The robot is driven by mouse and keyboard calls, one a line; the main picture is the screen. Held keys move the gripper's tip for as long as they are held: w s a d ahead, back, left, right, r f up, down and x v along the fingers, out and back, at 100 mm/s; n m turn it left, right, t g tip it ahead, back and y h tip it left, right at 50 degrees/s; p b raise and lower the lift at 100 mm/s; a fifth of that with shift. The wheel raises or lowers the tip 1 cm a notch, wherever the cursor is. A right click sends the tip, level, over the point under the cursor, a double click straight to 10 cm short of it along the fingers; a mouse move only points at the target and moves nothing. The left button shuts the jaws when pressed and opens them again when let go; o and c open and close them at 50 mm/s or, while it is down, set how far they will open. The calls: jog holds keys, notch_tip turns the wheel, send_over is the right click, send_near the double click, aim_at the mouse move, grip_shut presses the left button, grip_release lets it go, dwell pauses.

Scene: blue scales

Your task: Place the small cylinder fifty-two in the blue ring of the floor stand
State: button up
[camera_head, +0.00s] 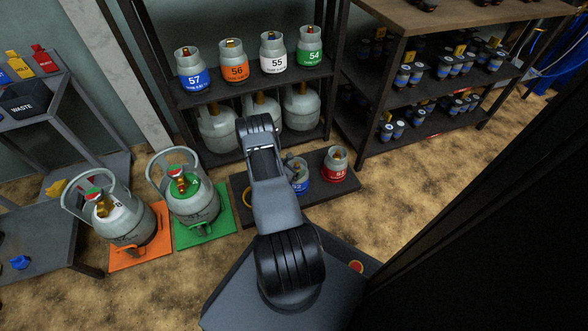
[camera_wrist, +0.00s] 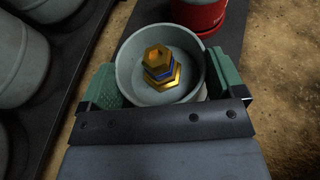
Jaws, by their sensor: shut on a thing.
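The small cylinder fifty-two (camera_head: 302,186), grey with a blue label, is at the dark floor stand (camera_head: 262,212), partly behind my arm. My gripper (camera_head: 291,163) is at its top. In the wrist view, my gripper's green pads (camera_wrist: 162,88) are on both sides of the cylinder's round grey collar (camera_wrist: 126,62), shut on it. A brass valve with a blue band (camera_wrist: 160,68) shows inside the collar. The cylinder looks upright. The blue ring is hidden from view, and I cannot tell whether the cylinder's base touches the stand.
A red-labelled cylinder (camera_head: 335,164) stands close by on the right of the stand. Two larger cylinders stand on orange (camera_head: 153,250) and green (camera_head: 218,230) scales at left. A rack (camera_head: 190,100) with numbered cylinders is behind. Open floor (camera_head: 420,180) lies to the right.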

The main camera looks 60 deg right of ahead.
jog(key=shift+r, duration=0.1)
jog(key=o, duration=1.5)
